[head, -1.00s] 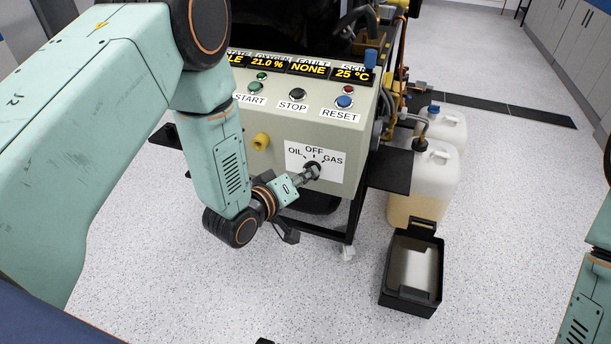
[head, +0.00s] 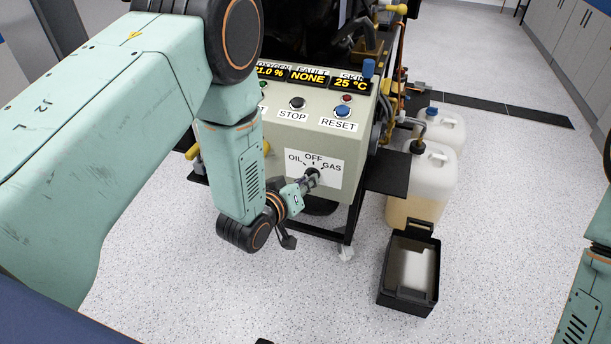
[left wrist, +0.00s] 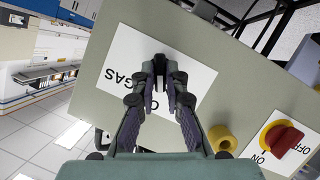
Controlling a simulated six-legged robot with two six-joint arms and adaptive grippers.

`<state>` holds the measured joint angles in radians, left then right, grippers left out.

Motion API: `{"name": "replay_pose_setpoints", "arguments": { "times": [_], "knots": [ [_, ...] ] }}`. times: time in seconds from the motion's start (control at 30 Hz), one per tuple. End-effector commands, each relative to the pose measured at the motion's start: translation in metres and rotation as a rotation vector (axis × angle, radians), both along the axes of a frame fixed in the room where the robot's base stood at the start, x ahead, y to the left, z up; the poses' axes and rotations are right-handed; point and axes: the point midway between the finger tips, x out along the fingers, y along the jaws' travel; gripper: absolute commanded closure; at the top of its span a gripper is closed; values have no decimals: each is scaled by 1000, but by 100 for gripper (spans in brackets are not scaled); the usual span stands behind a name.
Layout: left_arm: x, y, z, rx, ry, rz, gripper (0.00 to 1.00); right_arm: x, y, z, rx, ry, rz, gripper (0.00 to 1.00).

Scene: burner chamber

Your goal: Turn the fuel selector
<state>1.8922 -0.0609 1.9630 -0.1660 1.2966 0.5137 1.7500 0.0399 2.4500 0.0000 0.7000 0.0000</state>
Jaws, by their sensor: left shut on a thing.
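The fuel selector (head: 313,171) is a small dark knob on a white plate (head: 330,178) marked OIL, OFF and GAS, on the front of the beige console. My left gripper (head: 309,180) is shut on the knob, coming from the lower left. In the left wrist view my left gripper (left wrist: 166,82) has its fingertips together over the white plate (left wrist: 128,52), hiding the knob and part of the lettering. I cannot tell which mark the knob points to. Only a piece of my right arm shows at the right edge; its gripper is out of view.
STOP (head: 297,103) and RESET (head: 342,111) buttons sit above the plate. The wrist view shows a yellow fitting (left wrist: 222,138) and a red rotary switch (left wrist: 283,138) nearby. Jerrycans (head: 428,180) and an open black box (head: 405,298) stand on the floor at the right.

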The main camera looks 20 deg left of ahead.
Motion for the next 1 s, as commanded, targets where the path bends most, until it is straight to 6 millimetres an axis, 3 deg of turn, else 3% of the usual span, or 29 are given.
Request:
{"name": "replay_pose_setpoints", "arguments": {
  "times": [0.2,0.5,1.0],
  "knots": [
    [0,-2,3,182,-6,-1,100,0,0,18,0,0,0,100],
    [0,-3,2,372,-13,0,100,0,0,27,0,0,0,100],
    [0,-3,1,474,-18,1,100,0,0,31,0,0,0,100]
  ]
}}
